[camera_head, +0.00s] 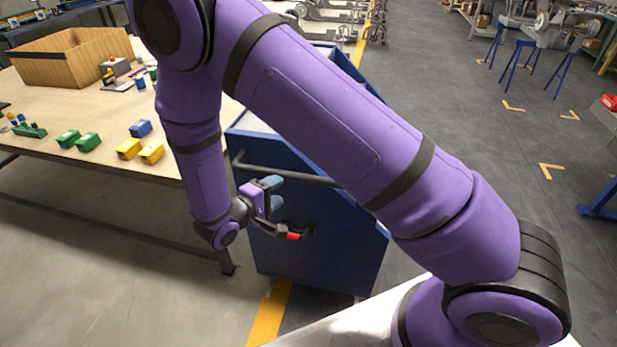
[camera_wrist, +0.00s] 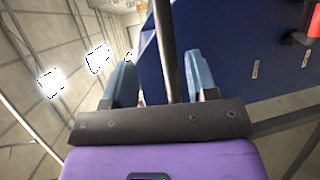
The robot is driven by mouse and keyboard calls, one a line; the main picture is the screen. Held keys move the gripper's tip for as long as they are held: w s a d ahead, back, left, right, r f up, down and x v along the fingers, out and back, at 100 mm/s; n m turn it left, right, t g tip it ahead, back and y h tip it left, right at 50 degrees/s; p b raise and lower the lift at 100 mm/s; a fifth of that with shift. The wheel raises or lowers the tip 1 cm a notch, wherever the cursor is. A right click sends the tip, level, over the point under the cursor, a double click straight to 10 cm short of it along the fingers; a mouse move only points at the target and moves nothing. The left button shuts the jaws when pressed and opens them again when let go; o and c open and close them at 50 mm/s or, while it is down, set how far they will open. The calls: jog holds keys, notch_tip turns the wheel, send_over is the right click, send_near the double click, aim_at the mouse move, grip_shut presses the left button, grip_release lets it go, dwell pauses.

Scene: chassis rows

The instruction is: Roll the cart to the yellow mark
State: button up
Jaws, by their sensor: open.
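The blue cart (camera_head: 320,235) stands beside the workbench, partly hidden behind my arm. Its dark handle bar (camera_head: 295,173) runs across its near side. It also shows in the wrist view (camera_wrist: 166,45). My gripper (camera_head: 278,191) is open at the handle; in the wrist view the bar lies between its two blue-grey fingers (camera_wrist: 160,70). I cannot tell whether they touch it. A red-tipped lever (camera_head: 293,236) sits low on the cart's near face. Yellow corner marks (camera_head: 550,171) lie on the grey floor to the right, beyond my arm.
The workbench (camera_head: 60,105) on the left holds a wooden crate (camera_head: 75,57) and several green, blue and yellow blocks. A yellow floor stripe (camera_head: 268,315) runs near the cart. Floor around the corner marks is clear.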

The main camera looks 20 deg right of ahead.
aim_at(297, 179)
jog(key=x, duration=1.1)
jog(key=shift+a+f, duration=0.1)
jog(key=shift+f, duration=0.15)
grip_shut()
